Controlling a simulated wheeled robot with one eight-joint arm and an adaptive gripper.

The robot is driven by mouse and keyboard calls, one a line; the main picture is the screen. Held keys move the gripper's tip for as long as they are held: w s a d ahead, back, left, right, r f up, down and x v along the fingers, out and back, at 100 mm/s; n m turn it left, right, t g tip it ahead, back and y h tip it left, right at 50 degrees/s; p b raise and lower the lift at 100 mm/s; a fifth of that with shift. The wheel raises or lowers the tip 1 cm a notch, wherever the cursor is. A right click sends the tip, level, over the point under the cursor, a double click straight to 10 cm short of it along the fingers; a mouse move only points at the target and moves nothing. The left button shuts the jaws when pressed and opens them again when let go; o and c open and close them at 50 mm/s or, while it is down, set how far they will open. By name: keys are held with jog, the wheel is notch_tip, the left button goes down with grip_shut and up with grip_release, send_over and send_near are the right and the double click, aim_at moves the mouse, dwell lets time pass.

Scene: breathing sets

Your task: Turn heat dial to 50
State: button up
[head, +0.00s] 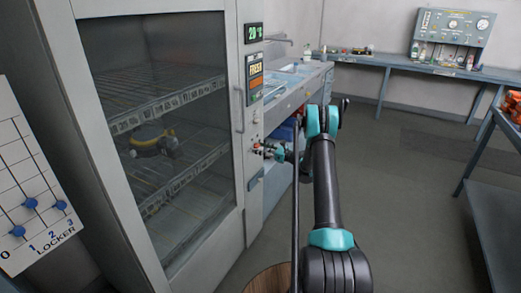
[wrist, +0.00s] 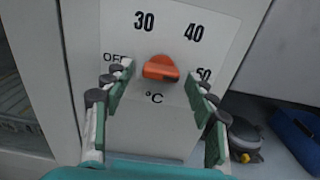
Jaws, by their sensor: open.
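The heat dial (wrist: 160,68) is an orange knob on a pale panel, in the middle of the wrist view. Around it are the marks OFF, 30, 40 and, at the right, one partly hidden by a finger that looks like 50. Which mark the knob points to is hard to tell. A gap shows between the fingers and the knob. In the head view my gripper (head: 268,150) is at the cabinet's right front edge, where the dial is too small to make out.
The cabinet (head: 243,110) has a glass door with racks behind it. Its display (head: 254,33) reads 20 °C. A locker panel (head: 35,185) with blue sliders is at the left. Dark and blue items (wrist: 245,138) lie right of the dial panel.

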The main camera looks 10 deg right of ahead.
jog(key=v, duration=1.2)
